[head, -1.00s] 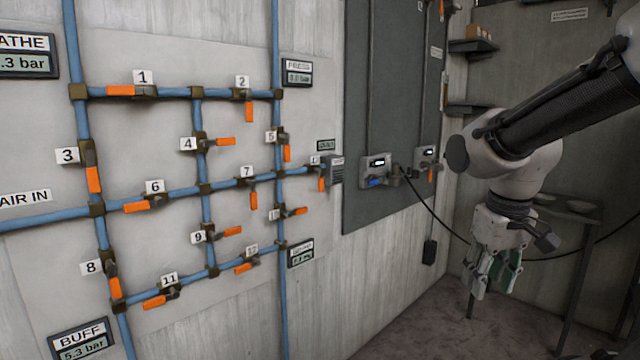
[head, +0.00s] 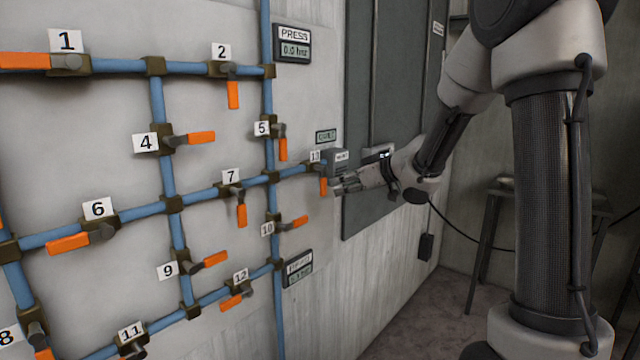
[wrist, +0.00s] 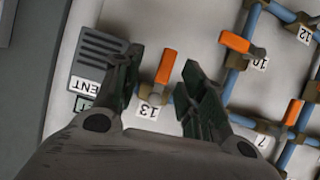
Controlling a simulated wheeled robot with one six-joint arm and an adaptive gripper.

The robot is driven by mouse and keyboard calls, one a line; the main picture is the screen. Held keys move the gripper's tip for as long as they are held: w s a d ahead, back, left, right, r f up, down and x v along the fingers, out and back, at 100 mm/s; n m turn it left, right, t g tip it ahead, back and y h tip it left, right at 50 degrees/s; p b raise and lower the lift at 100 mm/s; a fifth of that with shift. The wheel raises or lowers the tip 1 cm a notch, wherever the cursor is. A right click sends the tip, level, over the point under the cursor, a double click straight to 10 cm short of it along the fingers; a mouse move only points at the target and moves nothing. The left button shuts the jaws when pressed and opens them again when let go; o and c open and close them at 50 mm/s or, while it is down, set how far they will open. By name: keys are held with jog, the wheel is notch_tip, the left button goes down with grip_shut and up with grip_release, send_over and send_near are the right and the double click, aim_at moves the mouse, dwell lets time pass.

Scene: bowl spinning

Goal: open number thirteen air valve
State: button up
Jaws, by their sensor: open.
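The number thirteen valve has an orange handle (head: 323,186) that hangs down from a short blue branch pipe, below its "13" label (head: 315,156). In the wrist view the orange handle (wrist: 166,66) shows between the fingers of my gripper (wrist: 160,78). The "13" label (wrist: 149,110) lies near the valve's base there. In the head view my gripper (head: 340,188) is just right of the handle, pointing left toward it. The fingers are open on either side of the handle in the wrist view; I cannot tell whether either touches it.
A grey vent box (head: 336,162) sits right beside valve thirteen and shows close to one finger in the wrist view (wrist: 100,55). Valve ten's orange handle (head: 294,222) is below left, and valve five's (head: 283,148) above left. A dark wall panel (head: 372,205) is behind my arm.

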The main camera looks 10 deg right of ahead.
aim_at(325, 185)
jog(key=shift+y, duration=0.3)
jog(key=x, duration=0.5)
jog(key=a+r+x, duration=0.1)
jog(key=x, duration=0.1)
jog(key=shift+w+a, duration=0.2)
jog(key=shift+a, duration=0.05)
grip_shut()
